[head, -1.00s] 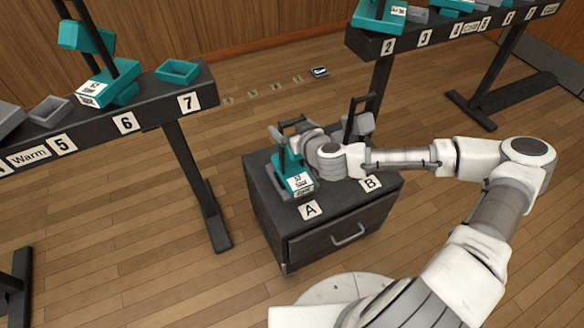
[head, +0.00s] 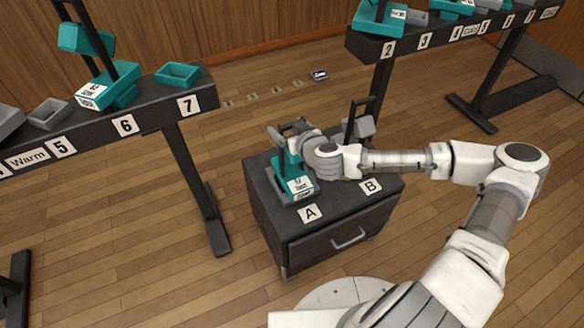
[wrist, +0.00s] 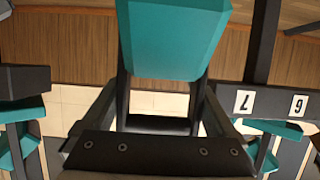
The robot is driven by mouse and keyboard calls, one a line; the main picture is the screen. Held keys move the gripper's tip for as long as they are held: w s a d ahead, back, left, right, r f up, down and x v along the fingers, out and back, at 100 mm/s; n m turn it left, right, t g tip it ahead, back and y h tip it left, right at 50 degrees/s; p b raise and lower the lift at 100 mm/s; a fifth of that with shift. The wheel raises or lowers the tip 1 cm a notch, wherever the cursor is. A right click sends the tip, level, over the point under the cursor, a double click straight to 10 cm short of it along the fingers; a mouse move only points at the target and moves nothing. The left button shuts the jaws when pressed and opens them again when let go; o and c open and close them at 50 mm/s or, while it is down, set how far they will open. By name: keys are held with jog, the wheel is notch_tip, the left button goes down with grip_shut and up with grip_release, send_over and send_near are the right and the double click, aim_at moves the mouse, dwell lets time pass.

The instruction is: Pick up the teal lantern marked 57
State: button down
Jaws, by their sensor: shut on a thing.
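A teal lantern (head: 294,170) with a white label stands upright on the dark cabinet at the spot marked A; its number is too small to read surely. My gripper (head: 289,129) is at its upper part, shut on it, with the fingers partly hidden by my wrist. In the wrist view a large teal part of the lantern (wrist: 175,40) fills the top middle, between the dark fingers of my gripper (wrist: 160,95). I cannot tell any gap between the lantern's base and the cabinet top.
The cabinet (head: 335,213) has spots A and B; a grey object with a dark upright (head: 362,125) stands behind B, close to my wrist. A left rack (head: 150,108) holds teal and grey items. Another rack (head: 440,42) stands at back right.

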jog(key=shift+r, duration=0.25)
